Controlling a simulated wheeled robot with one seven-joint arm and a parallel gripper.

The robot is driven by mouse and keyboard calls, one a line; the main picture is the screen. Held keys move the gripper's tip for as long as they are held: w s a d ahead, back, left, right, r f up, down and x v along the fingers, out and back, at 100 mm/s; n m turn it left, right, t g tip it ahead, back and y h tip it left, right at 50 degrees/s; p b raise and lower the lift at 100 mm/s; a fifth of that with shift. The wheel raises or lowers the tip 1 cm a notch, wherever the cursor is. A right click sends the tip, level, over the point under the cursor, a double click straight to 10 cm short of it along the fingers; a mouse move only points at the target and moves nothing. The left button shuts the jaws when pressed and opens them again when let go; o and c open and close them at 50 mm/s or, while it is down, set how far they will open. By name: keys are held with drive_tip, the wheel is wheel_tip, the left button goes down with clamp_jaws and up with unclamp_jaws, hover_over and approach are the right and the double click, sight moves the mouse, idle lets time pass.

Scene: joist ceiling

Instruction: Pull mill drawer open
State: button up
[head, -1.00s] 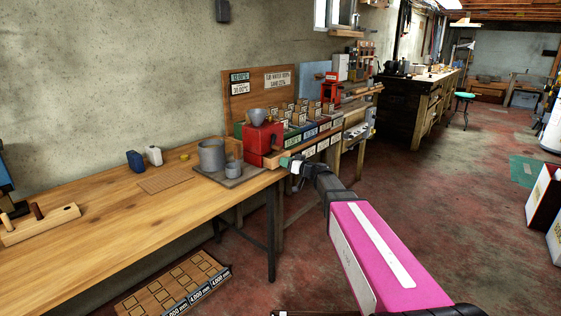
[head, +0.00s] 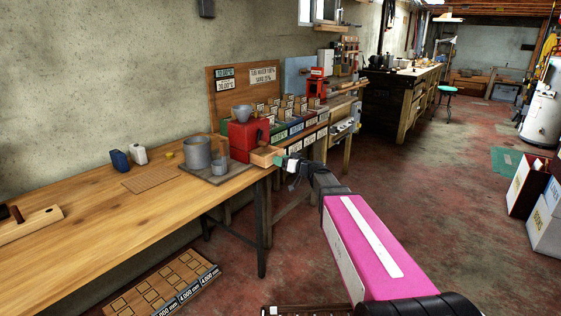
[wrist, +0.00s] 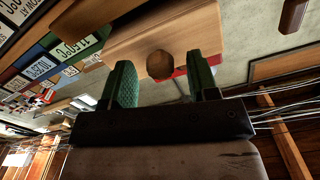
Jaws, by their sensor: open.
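The mill (head: 246,137) is a red box with a grey funnel on top, at the right end of the long wooden bench. Its wooden drawer (head: 265,156) sticks out from the mill's right side, low down. My gripper (head: 283,161), with green fingertips, is at the drawer's front end. In the wrist view the drawer (wrist: 160,30) fills the top middle, and its round knob (wrist: 160,65) shows between the two open fingers of my gripper (wrist: 162,82). Whether the fingers touch the knob or drawer I cannot tell.
A grey canister (head: 197,153) and a small cup stand on a tray beside the mill. Labelled bins (head: 296,126) are behind it. A wooden tray (head: 165,288) lies on the floor at the lower left.

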drive_tip(key=v, duration=1)
drive_tip(key=s+f+m+g+h, duration=0.2)
drive_tip(key=s+f+g+h, duration=0.4)
drive_tip(key=s+f, duration=0.7)
drive_tip(key=s+d+f+m+g+h, duration=0.5)
drive_tip(key=s+d+f+h, duration=0.3)
drive_tip(key=s+f, duration=0.1)
drive_tip(key=shift+s+d+f, duration=0.2)
drive_tip(key=shift+d+f, duration=0.05)
drive_tip(key=shift+f, duration=0.35)
idle(0.5)
